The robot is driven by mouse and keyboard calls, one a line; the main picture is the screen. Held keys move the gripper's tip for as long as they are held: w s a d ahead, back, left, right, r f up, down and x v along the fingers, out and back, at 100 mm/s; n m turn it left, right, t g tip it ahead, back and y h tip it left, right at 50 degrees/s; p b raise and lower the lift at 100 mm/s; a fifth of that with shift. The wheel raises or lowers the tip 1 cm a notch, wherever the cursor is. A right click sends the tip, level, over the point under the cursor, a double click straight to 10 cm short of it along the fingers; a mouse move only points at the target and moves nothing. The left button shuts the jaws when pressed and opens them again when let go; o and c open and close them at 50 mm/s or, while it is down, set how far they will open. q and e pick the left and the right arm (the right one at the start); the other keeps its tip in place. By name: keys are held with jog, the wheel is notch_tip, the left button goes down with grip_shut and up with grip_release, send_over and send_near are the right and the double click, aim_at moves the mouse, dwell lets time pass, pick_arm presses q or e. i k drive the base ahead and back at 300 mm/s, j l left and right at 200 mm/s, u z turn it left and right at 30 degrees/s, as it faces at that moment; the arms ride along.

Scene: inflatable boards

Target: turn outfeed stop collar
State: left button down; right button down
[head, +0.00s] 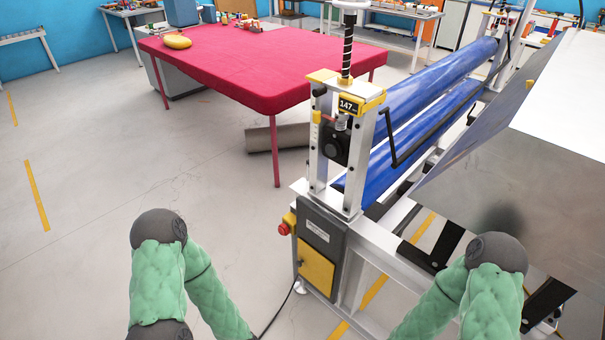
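A roller machine (332,150) with two blue rollers (425,115) stands right of centre. A black threaded screw (347,50) rises from its end post, with a white part (350,4) at the top, cut by the picture edge. I cannot tell which part is the outfeed stop collar. My green-padded left arm (158,280) and right arm (490,300) show at the bottom, bent at dark joints. Both arms run out of the picture below, so neither gripper shows.
A grey control box (320,237) with a red button (284,229) is on the machine's near end. A black crank (392,140) sticks out beside the rollers. A large metal sheet (500,130) slopes at right. A red-covered table (235,60) stands behind. The left floor is clear.

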aim_at(284, 226)
jog(key=i+j+z, duration=0.15)
jog(key=j+z, duration=0.2)
jog(key=i+j+z, duration=0.15)
jog(key=j+z, duration=0.6)
jog(key=i, duration=0.05)
